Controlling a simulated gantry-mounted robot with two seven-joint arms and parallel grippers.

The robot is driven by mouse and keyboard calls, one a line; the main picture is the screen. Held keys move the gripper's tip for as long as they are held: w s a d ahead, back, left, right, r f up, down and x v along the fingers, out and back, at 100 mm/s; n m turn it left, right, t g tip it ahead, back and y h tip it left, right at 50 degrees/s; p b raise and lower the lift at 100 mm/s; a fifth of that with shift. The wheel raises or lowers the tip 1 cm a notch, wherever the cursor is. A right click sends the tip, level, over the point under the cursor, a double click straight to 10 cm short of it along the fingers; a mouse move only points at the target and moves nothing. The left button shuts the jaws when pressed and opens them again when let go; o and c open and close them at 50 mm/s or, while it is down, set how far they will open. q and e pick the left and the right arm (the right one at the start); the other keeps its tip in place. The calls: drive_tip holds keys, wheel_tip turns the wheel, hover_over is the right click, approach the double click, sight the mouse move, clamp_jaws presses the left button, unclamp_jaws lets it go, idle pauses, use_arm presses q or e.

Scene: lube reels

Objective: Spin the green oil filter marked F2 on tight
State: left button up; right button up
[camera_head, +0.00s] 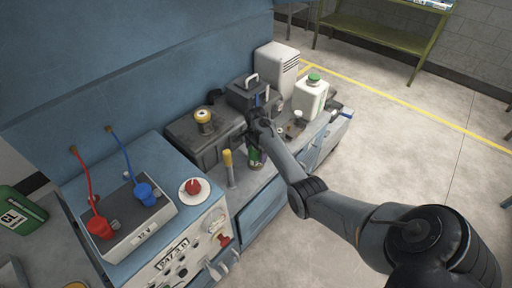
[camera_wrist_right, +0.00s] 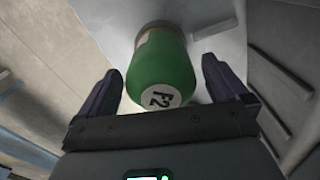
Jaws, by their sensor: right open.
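The green oil filter marked F2 (camera_wrist_right: 160,66) is between the two fingers of my right gripper (camera_wrist_right: 168,85) in the right wrist view. The fingers stand apart on either side of it, with a visible gap at each side. Its F2 label faces the wrist camera. In the head view the green filter (camera_head: 255,157) shows low beside my right forearm, below the grey block on the bench. My right gripper (camera_head: 254,118) is partly hidden there by my own arm. My left gripper is not in view.
A yellow-handled tool (camera_head: 228,167) stands just left of the filter. A white jug with a green cap (camera_head: 310,97) stands to the right. Open floor lies at right.

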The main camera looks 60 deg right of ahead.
drive_tip(key=shift+f, duration=0.5)
drive_tip(key=c, duration=1.3)
drive_tip(key=shift+r+m+p, duration=0.25)
drive_tip(key=shift+m+p, duration=0.35)
drive_tip(key=shift+m, duration=0.1)
drive_tip(key=shift+m+p, duration=0.55)
drive_tip(key=shift+m, duration=0.65)
drive_tip(key=shift+f+m, duration=0.25)
drive_tip(key=shift+m, duration=0.45)
